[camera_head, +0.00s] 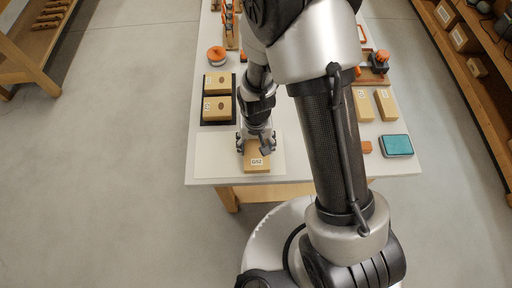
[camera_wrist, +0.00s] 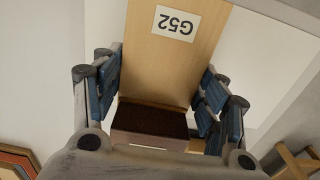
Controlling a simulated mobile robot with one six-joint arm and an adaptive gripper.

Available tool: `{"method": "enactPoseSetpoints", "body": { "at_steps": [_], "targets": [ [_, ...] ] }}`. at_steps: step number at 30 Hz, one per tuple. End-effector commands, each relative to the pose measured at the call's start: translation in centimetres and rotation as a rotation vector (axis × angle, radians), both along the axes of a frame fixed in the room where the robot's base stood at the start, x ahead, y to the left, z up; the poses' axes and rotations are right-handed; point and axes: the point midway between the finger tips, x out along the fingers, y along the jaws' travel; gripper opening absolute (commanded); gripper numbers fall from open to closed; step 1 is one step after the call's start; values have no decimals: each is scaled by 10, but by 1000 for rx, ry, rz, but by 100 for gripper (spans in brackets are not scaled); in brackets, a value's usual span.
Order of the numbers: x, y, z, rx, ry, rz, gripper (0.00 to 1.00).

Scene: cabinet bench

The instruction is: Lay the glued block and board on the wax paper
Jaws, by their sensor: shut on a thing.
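A tan wooden board (camera_head: 257,159) labelled G52 is at the near left edge of the table, over a pale sheet that looks like the wax paper (camera_head: 213,158). My gripper (camera_head: 257,143) is above it, pointing down. In the wrist view, the board (camera_wrist: 150,60) extends away with its label upside down. A block (camera_wrist: 150,118) with a dark, rough-looking top face and paler front sits at its near end, between my blue-padded fingers (camera_wrist: 160,100). The fingers are shut on the joined piece. I cannot tell whether the board touches the paper.
A black tray (camera_head: 203,124) with two tan blocks lies just behind the paper. An orange round thing (camera_head: 216,54) stands farther back. At right are two tan boards (camera_head: 374,104), a teal-topped box (camera_head: 396,145) and a small orange piece (camera_head: 366,147). The table front edge is close.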

Motion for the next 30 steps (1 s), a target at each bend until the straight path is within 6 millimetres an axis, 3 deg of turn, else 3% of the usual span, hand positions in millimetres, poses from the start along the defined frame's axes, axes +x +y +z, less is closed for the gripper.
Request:
{"method": "enactPoseSetpoints", "body": {
  "at_steps": [3, 14, 15, 24, 30],
  "targets": [
    [0, 0, -19, -1, 2, 0, 37],
    [0, 0, -21, 0, -1, 0, 37],
    [0, 0, -22, 0, 0, 0, 67],
    [0, 0, -21, 0, 0, 0, 86],
    [0, 0, -21, 0, 0, 0, 86]
  ]
}}
